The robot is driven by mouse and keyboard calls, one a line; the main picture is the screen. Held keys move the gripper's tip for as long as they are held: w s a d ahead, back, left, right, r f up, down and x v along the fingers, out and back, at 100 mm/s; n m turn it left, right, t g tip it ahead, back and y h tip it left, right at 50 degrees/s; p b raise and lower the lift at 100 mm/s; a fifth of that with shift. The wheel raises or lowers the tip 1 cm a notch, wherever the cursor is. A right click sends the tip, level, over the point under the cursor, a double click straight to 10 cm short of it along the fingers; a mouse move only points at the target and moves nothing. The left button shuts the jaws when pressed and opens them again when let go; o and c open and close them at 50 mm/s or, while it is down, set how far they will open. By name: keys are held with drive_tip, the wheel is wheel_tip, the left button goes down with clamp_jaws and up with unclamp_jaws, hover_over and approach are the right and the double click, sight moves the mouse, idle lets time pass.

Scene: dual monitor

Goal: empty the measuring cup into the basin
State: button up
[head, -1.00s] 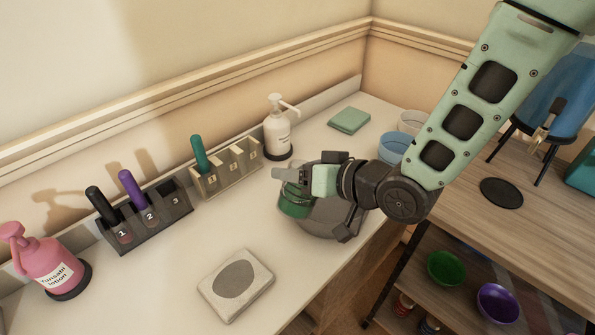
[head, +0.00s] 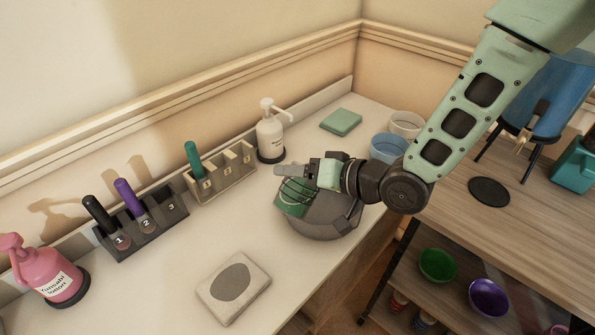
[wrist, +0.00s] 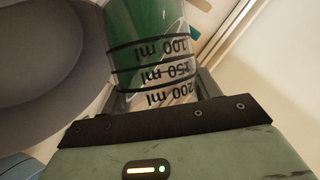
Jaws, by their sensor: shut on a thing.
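The measuring cup (head: 293,197) is clear with black rings and green inside. In the wrist view the cup (wrist: 155,65) shows 100, 150 and 200 ml marks, with the green beyond the 100 mark. My gripper (head: 298,177) is shut on it and holds it tilted at the left side of the grey basin (head: 325,222), overlapping its rim in the head view. The basin also fills the upper left of the wrist view (wrist: 40,65). My gripper hides part of the cup and basin. I cannot tell whether anything is flowing out.
A white pump bottle (head: 270,135) stands behind the cup. Racks with markers (head: 140,225) line the wall. Blue and white cups (head: 388,147) stand just beyond the basin.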

drive_tip(key=shift+w+f+m+g+y+p, duration=0.1)
drive_tip(key=shift+f+m+g+y+p, duration=0.25)
drive_tip(key=shift+m, duration=0.25)
drive_tip(key=shift+d+r, duration=0.1)
drive_tip(key=shift+r, duration=0.05)
drive_tip(key=shift+w+r+m+y+p, duration=0.1)
drive_tip(key=shift+r+m+y+p, duration=0.2)
drive_tip(key=shift+m+p, duration=0.5)
drive_tip(key=shift+d+g+y+p, duration=0.1)
drive_tip(key=shift+g+y+p, duration=0.15)
drive_tip(key=shift+p, duration=0.15)
drive_tip(key=shift+w+r+m, duration=0.1)
drive_tip(key=shift+m, duration=0.3)
drive_tip(key=shift+p, duration=0.35)
drive_tip(key=shift+d+m, duration=0.1)
drive_tip(key=shift+m, duration=0.2)
drive_tip(key=shift+w+d+r+m+g+y+p, duration=0.1)
drive_tip(key=shift+w+r+m+g+y+p, duration=0.1)
drive_tip(key=shift+m+y, duration=0.15)
drive_tip(key=shift+w+r+m+g+y+p, duration=0.1)
drive_tip(key=shift+m+y+p, duration=0.15)
drive_tip(key=shift+m, duration=0.1)
